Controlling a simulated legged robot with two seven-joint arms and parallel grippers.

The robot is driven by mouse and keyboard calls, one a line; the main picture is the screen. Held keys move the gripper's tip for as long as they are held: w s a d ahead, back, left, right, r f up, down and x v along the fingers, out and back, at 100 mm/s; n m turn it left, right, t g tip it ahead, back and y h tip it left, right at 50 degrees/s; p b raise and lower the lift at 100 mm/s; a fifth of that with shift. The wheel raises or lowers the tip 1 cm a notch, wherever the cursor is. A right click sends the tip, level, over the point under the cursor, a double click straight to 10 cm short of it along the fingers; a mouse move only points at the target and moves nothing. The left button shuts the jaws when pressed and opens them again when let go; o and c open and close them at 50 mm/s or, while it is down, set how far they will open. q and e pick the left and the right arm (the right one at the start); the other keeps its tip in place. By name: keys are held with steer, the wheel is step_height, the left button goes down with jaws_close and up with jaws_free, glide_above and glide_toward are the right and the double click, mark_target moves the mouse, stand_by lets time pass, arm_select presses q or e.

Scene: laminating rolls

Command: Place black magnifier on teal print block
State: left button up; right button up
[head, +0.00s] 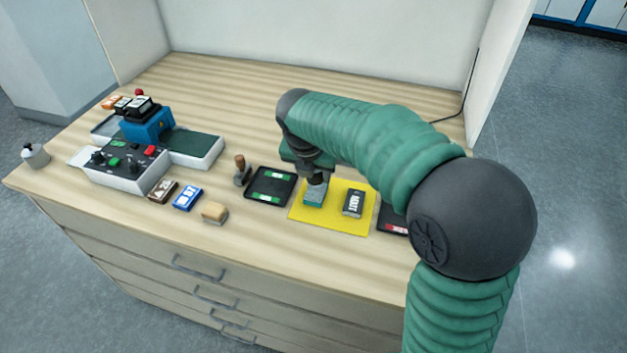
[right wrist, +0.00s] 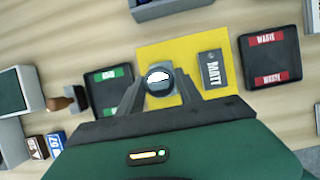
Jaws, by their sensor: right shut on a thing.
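The teal print block (head: 315,194) sits on the left part of a yellow mat (head: 341,228). My right gripper (head: 317,178) points down right over the block. It is shut on the black magnifier (right wrist: 158,79), whose round top with a pale, glassy centre shows between the fingers in the right wrist view. In the head view the fingers mostly hide the magnifier; I cannot tell whether it touches the block. My left gripper is not in view.
A dark MATT block (head: 353,203) lies right of the teal block on the mat. A black tray with green labels (head: 271,187) and a wood-handled stamp (head: 241,170) stand left. A red-labelled WASTE tray (right wrist: 271,58) is at right. A laminating machine (head: 148,125) stands far left.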

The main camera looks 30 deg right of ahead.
steer(key=f, duration=0.2)
steer(key=shift+d+f, duration=0.2)
steer(key=shift+f, duration=0.15)
steer(key=shift+d+f, duration=0.1)
steer(key=shift+d, duration=0.05)
steer(key=o, duration=1.4)
steer(key=shift+a, duration=0.4)
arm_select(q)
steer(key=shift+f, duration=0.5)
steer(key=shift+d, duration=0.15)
arm_select(e)
steer(key=shift+r, duration=0.2)
steer(key=shift+d+r, duration=0.1)
steer(key=shift+r, duration=0.2)
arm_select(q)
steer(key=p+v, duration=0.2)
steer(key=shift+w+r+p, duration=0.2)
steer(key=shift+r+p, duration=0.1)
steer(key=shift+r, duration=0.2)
arm_select(e)
steer(key=v, duration=1.1)
steer(key=shift+s+r, duration=0.1)
